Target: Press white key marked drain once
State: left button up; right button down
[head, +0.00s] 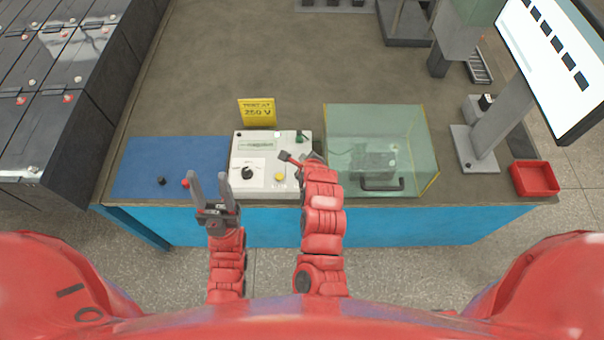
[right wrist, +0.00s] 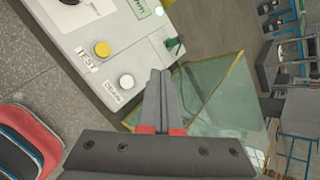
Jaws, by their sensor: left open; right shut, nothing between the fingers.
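The tester box (head: 250,136) is pale grey and stands on the bench in front of my grippers. In the right wrist view its white round key (right wrist: 126,82) has a DRAIN label beside it and sits next to a yellow key (right wrist: 102,48) labelled TEST. In the head view the yellow key (head: 279,176) shows, while my right arm seems to hide the white one. My right gripper (head: 286,156) is shut and empty over the box's right part. In the wrist view its fingertips (right wrist: 160,72) appear right of the white key; contact is not visible. My left gripper (head: 210,178) is open and empty, left of the box.
A clear greenish case (head: 345,120) with a dark handle stands right of the box. A blue mat (head: 140,160) lies left, with a black and a red knob-like piece near its front. A yellow 250 V sign (head: 257,112) stands behind. A red tray (head: 535,178) is far right.

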jog(key=shift+f, duration=0.15)
notch_tip(320, 180, down, 8)
jog(key=b, duration=0.5)
jog(key=shift+w+f, duration=0.1)
jog(key=shift+f, duration=0.2)
dwell(1.7)
jog(key=shift+f+b, duration=0.35)
jog(key=shift+b, duration=0.4)
jog(key=shift+f+b, duration=0.45)
jog(key=shift+r, duration=0.1)
dwell(0.4)
jog(key=shift+r+p, duration=0.4)
jog(key=shift+r, duration=0.35)
